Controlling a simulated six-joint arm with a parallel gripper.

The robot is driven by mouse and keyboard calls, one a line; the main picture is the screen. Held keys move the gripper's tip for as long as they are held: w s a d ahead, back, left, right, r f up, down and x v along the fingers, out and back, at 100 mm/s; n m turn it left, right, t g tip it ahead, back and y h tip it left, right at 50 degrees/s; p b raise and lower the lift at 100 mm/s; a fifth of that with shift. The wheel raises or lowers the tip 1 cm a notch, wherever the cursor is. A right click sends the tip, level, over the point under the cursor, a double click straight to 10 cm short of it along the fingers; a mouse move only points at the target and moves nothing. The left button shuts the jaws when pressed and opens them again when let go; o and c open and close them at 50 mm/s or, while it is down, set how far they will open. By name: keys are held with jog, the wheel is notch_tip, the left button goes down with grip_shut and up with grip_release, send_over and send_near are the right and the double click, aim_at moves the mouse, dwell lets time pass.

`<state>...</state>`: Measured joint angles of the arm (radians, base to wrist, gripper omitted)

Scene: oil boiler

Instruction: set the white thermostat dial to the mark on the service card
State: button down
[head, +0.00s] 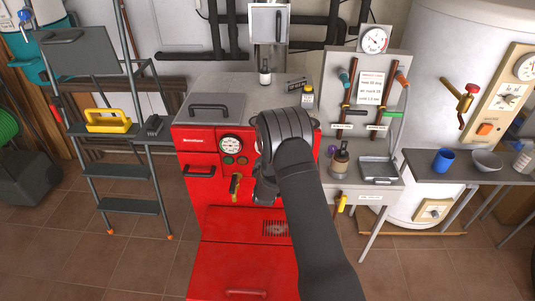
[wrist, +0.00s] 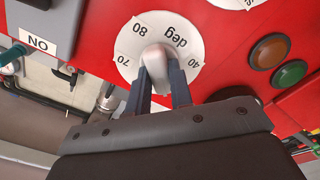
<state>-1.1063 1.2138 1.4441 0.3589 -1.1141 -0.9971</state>
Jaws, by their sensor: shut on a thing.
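The white thermostat dial (wrist: 126,45) is on the red boiler front in the wrist view. It is a round disc with "deg" and numbers such as 80 and 70 on its face, seen upside down. My gripper (wrist: 165,82) is shut on the pale raised grip (wrist: 157,55) at the dial's middle, one dark finger on each side. In the head view my arm hides the dial and the fingers. The white service card (head: 371,88) hangs on the grey panel to the right; its print is too small to read surely.
The red boiler (head: 200,145) carries a gauge (head: 231,144). An amber lamp (wrist: 269,51) and a green lamp (wrist: 289,74) sit beside the dial. A bottle (head: 340,160) and a grey tray (head: 379,170) stand on the right shelf. A stepladder (head: 130,172) stands left.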

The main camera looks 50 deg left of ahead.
jog(key=shift+f+n, duration=0.1)
jog(key=shift+n, duration=1)
jog(key=c, duration=1.3)
grip_release()
jog(key=shift+s, duration=0.1)
jog(key=v, duration=1.7)
jog(key=shift+s+d, duration=0.1)
jog(key=shift+d, duration=0.1)
jog(key=x, duration=1.7)
jog(key=shift+w+a, duration=0.2)
